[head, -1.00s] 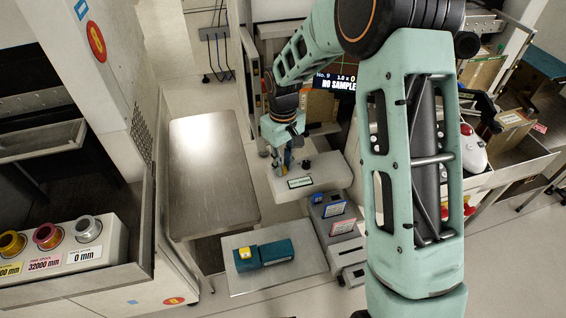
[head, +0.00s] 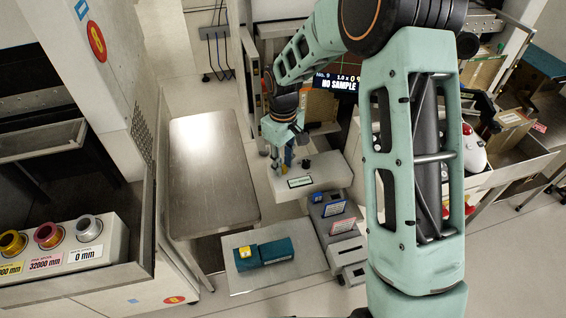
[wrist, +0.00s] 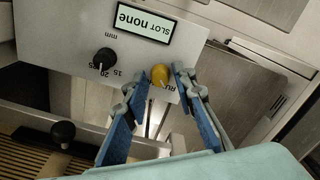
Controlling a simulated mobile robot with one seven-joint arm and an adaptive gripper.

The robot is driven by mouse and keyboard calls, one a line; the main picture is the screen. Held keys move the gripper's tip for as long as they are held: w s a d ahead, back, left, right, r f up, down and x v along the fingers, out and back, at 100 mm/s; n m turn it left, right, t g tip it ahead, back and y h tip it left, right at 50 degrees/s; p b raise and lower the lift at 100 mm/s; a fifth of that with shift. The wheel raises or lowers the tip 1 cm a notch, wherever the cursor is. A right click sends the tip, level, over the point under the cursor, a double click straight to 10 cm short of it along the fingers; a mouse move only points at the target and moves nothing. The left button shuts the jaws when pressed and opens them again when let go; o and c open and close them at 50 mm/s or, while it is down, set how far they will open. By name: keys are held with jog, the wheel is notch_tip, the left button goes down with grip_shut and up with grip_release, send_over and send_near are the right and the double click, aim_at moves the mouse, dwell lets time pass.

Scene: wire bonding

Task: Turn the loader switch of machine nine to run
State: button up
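The yellow switch knob (wrist: 160,75) shows in the wrist view on a white panel, beside a partly hidden label that begins "RU". My gripper (wrist: 160,77) is open, with one blue fingertip on either side of the knob and a gap visible on both sides. I cannot tell how deep the tips reach. In the head view, my gripper (head: 283,164) is at the left end of the white loader box (head: 322,178). The machine screen (head: 335,84) reads "No. 9" and "NO SAMPLE". Which way the knob points is unclear.
A black dial (wrist: 104,60) with mm marks and a "SLOT none" display (wrist: 146,24) share the panel. A steel table (head: 212,175) stands left. A lower plate (head: 240,283) carries a teal block (head: 277,251). Grey boxes (head: 330,225) stand below the loader.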

aim_at(283, 167)
jog(key=shift+o, duration=0.7)
notch_tip(283, 167, up, 12)
dwell(0.4)
